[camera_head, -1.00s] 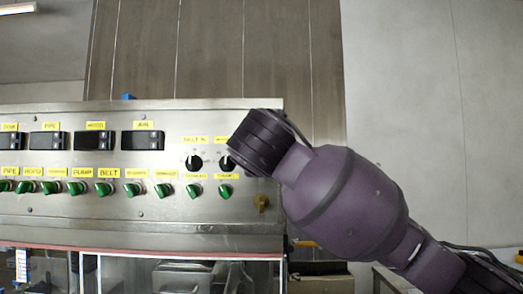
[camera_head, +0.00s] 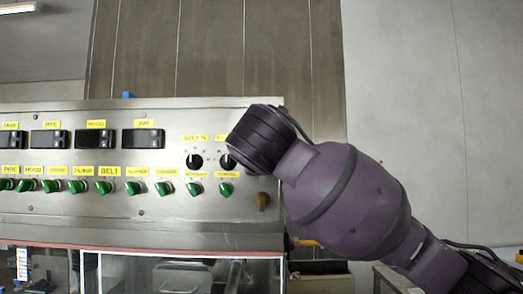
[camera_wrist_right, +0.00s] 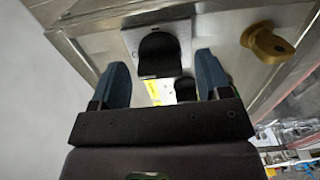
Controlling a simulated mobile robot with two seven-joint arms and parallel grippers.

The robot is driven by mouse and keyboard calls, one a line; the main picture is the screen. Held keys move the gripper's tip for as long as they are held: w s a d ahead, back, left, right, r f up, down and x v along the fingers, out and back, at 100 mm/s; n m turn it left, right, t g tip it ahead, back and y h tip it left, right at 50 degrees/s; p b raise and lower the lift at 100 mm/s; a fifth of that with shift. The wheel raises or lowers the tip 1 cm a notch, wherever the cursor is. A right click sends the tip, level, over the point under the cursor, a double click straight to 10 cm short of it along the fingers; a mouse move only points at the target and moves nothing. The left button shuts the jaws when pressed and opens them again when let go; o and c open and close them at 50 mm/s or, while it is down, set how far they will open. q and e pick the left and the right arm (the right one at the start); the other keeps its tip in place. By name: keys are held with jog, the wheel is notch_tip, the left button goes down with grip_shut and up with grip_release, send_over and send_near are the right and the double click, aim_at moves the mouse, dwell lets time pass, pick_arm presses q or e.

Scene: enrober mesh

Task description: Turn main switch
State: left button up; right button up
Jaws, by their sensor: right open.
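In the right wrist view, a black rounded knob (camera_wrist_right: 158,50) on a square grey plate (camera_wrist_right: 130,41) is on a metal cabinet face. It looks like the main switch, but no label on it is readable. My right gripper (camera_wrist_right: 162,72) is open, with its two blue fingers on either side of the knob's lower part. I cannot tell whether they touch it. In the head view my right arm comes in from the right and its end covers part of the panel's right edge; the gripper is hidden there. My left gripper is not in view.
The control panel (camera_head: 80,215) carries displays, yellow labels, a row of green knobs (camera_head: 195,188) and black knobs (camera_head: 194,161). A brass-coloured knob (camera_head: 263,201) is at its lower right; a brass-coloured part (camera_wrist_right: 268,42) also shows right of my fingers.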

jog(key=s+b, duration=0.2)
jog(key=s, duration=0.8)
